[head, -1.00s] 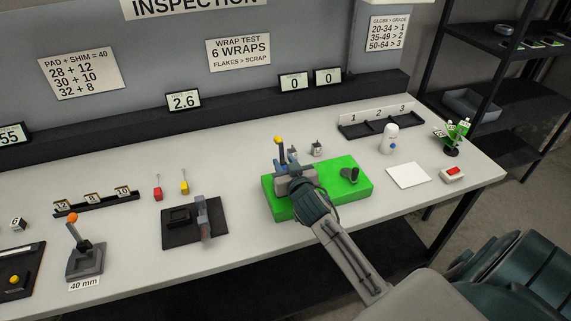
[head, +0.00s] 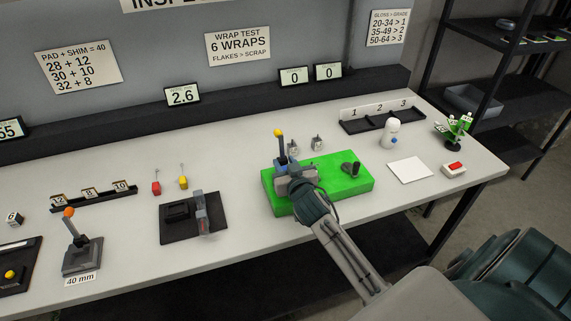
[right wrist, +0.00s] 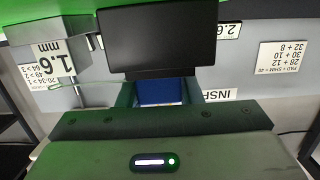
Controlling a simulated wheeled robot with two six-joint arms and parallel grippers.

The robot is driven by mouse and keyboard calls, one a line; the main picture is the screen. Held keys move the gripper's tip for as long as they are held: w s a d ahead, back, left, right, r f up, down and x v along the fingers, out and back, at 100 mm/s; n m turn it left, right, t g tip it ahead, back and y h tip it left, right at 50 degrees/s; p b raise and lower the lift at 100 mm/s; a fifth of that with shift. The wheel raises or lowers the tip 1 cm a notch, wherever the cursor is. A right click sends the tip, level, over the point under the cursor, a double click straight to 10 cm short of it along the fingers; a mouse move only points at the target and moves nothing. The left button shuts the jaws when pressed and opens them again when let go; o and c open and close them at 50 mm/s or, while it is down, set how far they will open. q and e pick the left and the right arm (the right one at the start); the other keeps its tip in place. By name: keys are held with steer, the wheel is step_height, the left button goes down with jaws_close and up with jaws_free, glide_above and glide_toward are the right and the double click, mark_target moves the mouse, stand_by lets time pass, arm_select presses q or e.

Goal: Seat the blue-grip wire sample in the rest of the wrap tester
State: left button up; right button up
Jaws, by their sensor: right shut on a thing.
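The wrap tester's bright green base (head: 340,184) lies on the table, with a yellow-knobbed lever (head: 279,146) at its left and a dark knob (head: 350,169) at its right. My right gripper (head: 301,188) is over the left part of this base. In the right wrist view its fingers are shut on the blue grip (right wrist: 159,92) of the wire sample. A dark block (right wrist: 158,38) lies just beyond the grip there. My left gripper is out of view.
Two small grey blocks (head: 317,144) stand behind the base. Red-grip (head: 156,188) and yellow-grip (head: 183,182) samples stand left, near a dark fixture (head: 180,231). A three-slot tray (head: 382,122), white bottle (head: 390,134) and white card (head: 409,170) are right. Table between fixture and base is clear.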

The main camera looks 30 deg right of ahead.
steer(key=shift+f, duration=0.2)
steer(key=o, duration=1.1)
steer(key=shift+s+a+b, duration=0.1)
steer(key=shift+s+b, duration=0.2)
steer(key=shift+s, duration=0.2)
steer(key=b+v, duration=0.2)
steer(key=v, duration=0.7)
steer(key=shift+s+r+b, duration=0.2)
steer(key=shift+s+b, duration=0.2)
